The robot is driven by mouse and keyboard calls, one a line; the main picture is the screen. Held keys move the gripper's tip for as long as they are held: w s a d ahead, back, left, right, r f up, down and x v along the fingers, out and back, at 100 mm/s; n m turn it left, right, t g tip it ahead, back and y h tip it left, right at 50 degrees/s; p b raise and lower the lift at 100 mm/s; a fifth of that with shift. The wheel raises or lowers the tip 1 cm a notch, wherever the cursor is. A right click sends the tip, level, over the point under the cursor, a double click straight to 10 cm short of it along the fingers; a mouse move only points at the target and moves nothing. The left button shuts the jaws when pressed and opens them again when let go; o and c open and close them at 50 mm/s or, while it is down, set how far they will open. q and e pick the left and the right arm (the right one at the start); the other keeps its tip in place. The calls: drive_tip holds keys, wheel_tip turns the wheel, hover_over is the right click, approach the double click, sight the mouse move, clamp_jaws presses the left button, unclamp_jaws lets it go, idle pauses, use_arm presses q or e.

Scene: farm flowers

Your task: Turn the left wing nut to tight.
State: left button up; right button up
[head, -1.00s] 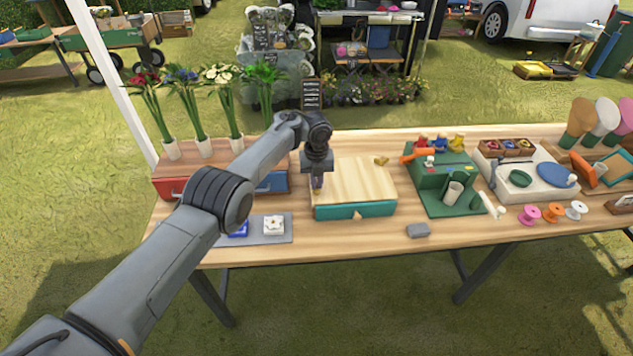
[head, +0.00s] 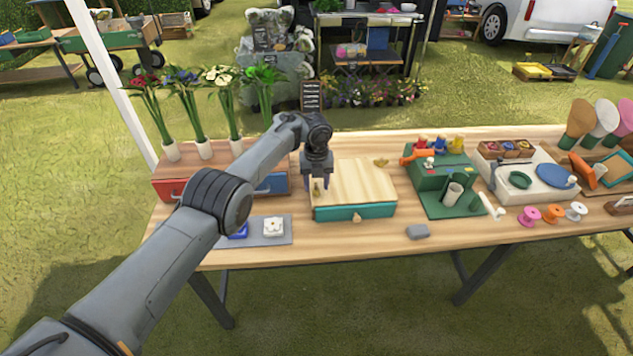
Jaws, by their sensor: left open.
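A teal press (head: 352,212) with a pale wooden top board (head: 352,185) stands on the table. The left wing nut (head: 317,189), small and brass, is at the board's left side. The right wing nut (head: 381,162) sits at the board's back right. My left gripper (head: 317,186) points down over the left wing nut, open, with a finger on each side of it. Whether the fingers touch the nut is too small to tell. My right gripper is not in view.
A small knob (head: 357,217) is on the press's front. Left are a grey mat (head: 254,238) with tiles and a box of flower tubes (head: 168,188). A green stand (head: 438,179) is to the right. A grey block (head: 418,231) lies at the front edge.

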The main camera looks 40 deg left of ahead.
sight(316, 187)
use_arm(q)
drive_tip(key=shift+r, duration=0.1)
wheel_tip(316, 187, up, 11)
drive_tip(key=p, duration=0.2)
drive_tip(key=shift+f+p, duration=0.2)
drive_tip(key=shift+p, duration=0.2)
drive_tip(key=shift+r, duration=0.1)
